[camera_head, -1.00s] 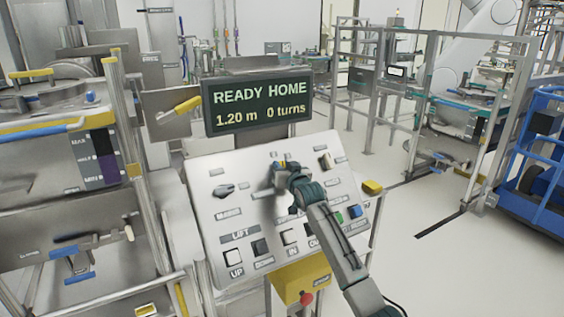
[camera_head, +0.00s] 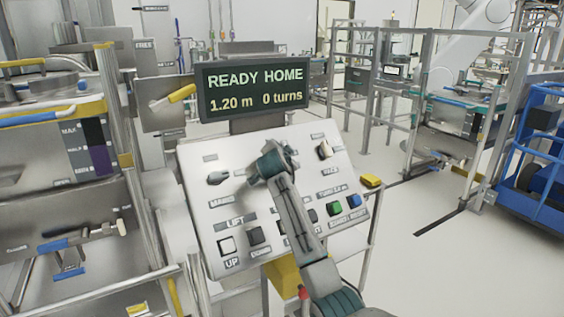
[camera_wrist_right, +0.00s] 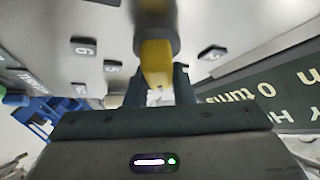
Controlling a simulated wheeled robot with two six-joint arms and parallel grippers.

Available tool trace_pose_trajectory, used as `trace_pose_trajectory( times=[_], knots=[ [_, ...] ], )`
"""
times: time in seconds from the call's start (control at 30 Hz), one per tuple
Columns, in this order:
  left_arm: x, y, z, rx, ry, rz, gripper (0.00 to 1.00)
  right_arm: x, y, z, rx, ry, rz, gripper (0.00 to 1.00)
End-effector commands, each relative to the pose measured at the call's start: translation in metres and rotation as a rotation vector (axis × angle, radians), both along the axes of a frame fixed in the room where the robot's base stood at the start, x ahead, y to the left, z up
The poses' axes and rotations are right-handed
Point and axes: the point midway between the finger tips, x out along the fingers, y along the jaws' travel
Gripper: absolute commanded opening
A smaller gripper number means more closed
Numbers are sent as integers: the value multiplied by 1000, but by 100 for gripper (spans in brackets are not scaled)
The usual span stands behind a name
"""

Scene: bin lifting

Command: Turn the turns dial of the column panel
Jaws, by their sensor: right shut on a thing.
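The column panel (camera_head: 222,190) is a tilted light plate with knobs and buttons. Above it a dark display (camera_head: 255,92) reads "READY HOME", "1.20 m" and "0 turns". My right gripper (camera_head: 262,166) is at the upper middle of the panel and hides the dial there in the head view. In the right wrist view a grey dial with a yellow pointer (camera_wrist_right: 156,60) stands out from the panel, with small number labels around it. My right gripper (camera_wrist_right: 158,97) is shut on this dial's yellow end. My left gripper is not in view.
A black knob (camera_head: 217,178) sits left of my right gripper and a pale knob (camera_head: 324,150) right of it. Lift buttons (camera_head: 227,245), a green button (camera_head: 334,209) and a blue button (camera_head: 354,200) line the lower panel. A red stop button (camera_head: 303,292) is below.

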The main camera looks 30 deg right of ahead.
Motion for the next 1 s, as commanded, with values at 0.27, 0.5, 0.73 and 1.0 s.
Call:
trace_pose_trajectory(
  times=[0.27, 0.5, 0.73, 1.0],
  knots=[
    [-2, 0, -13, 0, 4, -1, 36, -2, -1, -4, 204, 3, -168, 0],
    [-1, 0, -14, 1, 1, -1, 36, -4, -1, -6, 379, 3, -315, 0],
    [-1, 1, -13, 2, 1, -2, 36, -6, -1, -8, 536, 4, -446, 0],
    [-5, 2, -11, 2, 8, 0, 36, -8, 0, -11, 674, 4, -563, 0]
  ],
)
